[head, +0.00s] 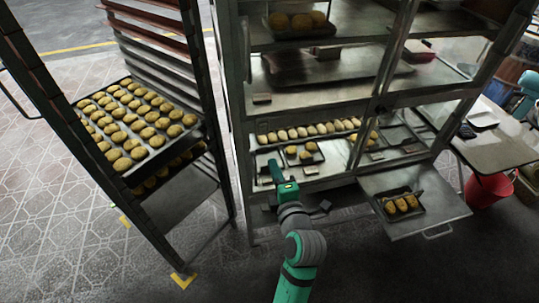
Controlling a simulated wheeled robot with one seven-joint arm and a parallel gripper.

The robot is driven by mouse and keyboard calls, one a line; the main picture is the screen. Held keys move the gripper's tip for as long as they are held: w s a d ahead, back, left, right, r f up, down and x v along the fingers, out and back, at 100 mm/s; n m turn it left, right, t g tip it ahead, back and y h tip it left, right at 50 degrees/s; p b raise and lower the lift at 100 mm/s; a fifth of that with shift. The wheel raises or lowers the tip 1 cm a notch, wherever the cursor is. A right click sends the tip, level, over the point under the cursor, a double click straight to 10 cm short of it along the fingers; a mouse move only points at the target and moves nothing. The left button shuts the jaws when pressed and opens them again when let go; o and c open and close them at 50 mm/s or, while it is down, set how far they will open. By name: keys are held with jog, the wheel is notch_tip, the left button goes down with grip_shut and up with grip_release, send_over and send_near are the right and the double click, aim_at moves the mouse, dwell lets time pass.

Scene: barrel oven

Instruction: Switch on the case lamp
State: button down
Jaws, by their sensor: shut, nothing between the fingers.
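The display case (240,75) is a metal cabinet with several shelves, filling the middle of the head view. My gripper (274,166) is shut and empty at the case's lower left front, beside a small tray of buns (304,152). I cannot tell from this view whether it touches the case. I cannot make out a lamp or its switch; my gripper and arm cover part of the lower front.
A rack (212,130) with a large tray of rolls (126,168) stands at the left. A pulled-out flap (440,212) with a small bun tray (402,216) juts out at lower right. A red bucket (487,190) stands under the right table (495,148). Tiled floor is clear at lower left.

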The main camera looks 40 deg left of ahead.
jog(key=shift+f+v, duration=0.15)
jog(key=shift+v, duration=0.6)
jog(key=shift+f+v, duration=0.2)
jog(key=shift+v, duration=0.55)
jog(key=s+d+f+m+t+h, duration=0.2)
jog(key=s+d+f+m+h, duration=0.3)
jog(key=d+f+m, duration=0.4)
jog(key=s+d+f+m+t+h, duration=0.2)
jog(key=s+d+f+m+h, duration=0.3)
jog(key=d+m, duration=0.4)
jog(key=s+d+m+h, duration=0.1)
jog(key=s+d+m, duration=0.3)
jog(key=s, duration=0.5)
jog(key=s+d+m+h, duration=0.1)
jog(key=s+d+m, duration=0.4)
jog(key=s, duration=0.5)
jog(key=shift+r+m+t+h, duration=0.2)
jog(key=shift+m+t+h, duration=0.2)
jog(key=shift+m, duration=0.1)
